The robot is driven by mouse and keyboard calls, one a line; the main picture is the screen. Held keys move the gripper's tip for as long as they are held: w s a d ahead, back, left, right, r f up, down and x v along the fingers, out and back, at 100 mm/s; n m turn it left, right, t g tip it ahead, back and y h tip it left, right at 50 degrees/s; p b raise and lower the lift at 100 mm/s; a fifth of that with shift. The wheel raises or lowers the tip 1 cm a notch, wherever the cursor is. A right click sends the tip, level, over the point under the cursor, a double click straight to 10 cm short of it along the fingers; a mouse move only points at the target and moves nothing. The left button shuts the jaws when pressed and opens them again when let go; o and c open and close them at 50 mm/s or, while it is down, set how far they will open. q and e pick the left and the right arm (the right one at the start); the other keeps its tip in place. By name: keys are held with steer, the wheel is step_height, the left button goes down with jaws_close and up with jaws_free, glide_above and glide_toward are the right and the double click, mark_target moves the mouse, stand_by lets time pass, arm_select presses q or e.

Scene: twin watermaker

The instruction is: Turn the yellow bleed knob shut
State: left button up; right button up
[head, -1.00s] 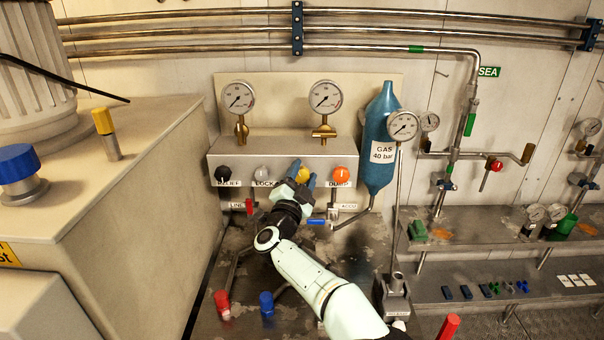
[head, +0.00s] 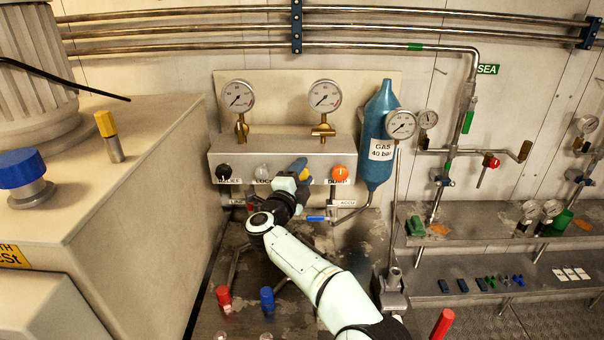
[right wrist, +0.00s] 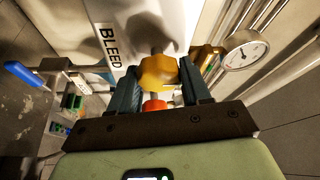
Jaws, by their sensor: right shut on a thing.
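The yellow bleed knob (right wrist: 158,72) sits between the two fingers of my right gripper (right wrist: 160,88) in the right wrist view, beside a white label reading BLEED (right wrist: 110,45). In the head view the knob (head: 303,174) shows only in part, between the grey knob and the orange knob on the panel front. My right gripper (head: 296,172) is shut on it there, with its blue fingers at the panel face and the wrist hiding the label. My left gripper is not in view.
Black (head: 224,172), grey (head: 262,172) and orange (head: 340,173) knobs line the panel (head: 285,145). Two gauges stand above it. A blue gas bottle (head: 380,130) stands right of the panel. A blue-handled valve (head: 316,218) and red and blue handles are below.

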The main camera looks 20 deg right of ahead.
stand_by(0.3)
steer(key=o, duration=1)
steer(key=shift+s+a+f, duration=0.1)
steer(key=shift+s+a, duration=0.15)
steer(key=shift+s, duration=0.05)
steer(key=b+v, duration=0.3)
steer(key=v, duration=0.9)
steer(key=shift+s+a+b, duration=0.15)
steer(key=shift+s+b, duration=0.1)
steer(key=shift+b, duration=0.05)
